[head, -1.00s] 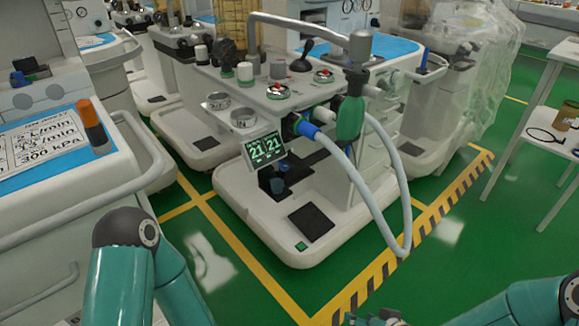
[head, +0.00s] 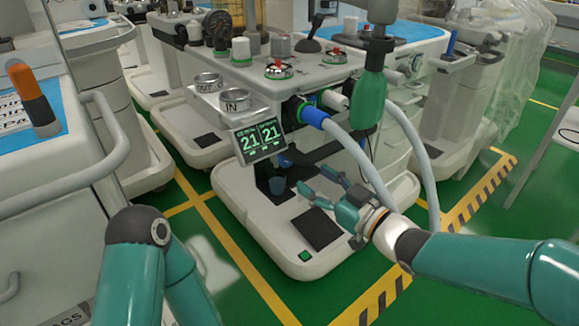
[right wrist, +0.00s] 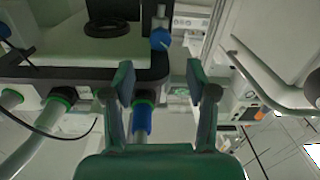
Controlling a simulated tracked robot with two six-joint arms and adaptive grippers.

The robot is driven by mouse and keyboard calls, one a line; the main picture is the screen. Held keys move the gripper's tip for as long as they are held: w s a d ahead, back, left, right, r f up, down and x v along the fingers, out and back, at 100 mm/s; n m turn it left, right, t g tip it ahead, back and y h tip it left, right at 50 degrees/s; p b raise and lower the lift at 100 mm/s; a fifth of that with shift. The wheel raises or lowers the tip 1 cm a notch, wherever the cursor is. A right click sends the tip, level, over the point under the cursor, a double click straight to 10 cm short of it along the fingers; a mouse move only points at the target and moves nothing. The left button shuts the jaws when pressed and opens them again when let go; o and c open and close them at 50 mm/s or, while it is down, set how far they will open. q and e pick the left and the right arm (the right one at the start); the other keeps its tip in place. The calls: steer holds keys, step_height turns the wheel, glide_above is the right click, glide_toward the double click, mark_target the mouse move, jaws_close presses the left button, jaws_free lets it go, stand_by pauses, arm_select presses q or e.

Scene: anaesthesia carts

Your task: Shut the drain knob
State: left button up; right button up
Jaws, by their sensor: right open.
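A small blue knob-like part (head: 285,161) shows under the front of the middle cart (head: 262,215), just right of its screen; I cannot tell for sure that it is the drain knob. A dark blue-grey cup (head: 277,186) is below it. In the right wrist view a blue knob (right wrist: 160,39) hangs on a thin post beyond the fingers. My right gripper (head: 313,181) is open and empty, right of the cup and apart from it, fingers pointing up and left. Its fingers also frame the right wrist view (right wrist: 160,82). My left gripper is out of view.
A screen (head: 261,142) reading 21 and 21 hangs at the cart's front. Pale corrugated hoses (head: 362,163) arc down close to my right gripper. A green bag (head: 368,100) hangs above. Another cart (head: 50,160) stands left. Green floor (head: 225,262) is clear in front.

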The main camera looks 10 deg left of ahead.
mark_target(289, 161)
steer(key=b+x, duration=0.1)
steer(key=x, duration=0.7)
steer(key=shift+w+a+b, duration=0.2)
steer(key=shift+a+b, duration=0.1)
jaws_close()
steer(key=m+p, duration=0.4)
steer(key=p, duration=0.1)
jaws_free()
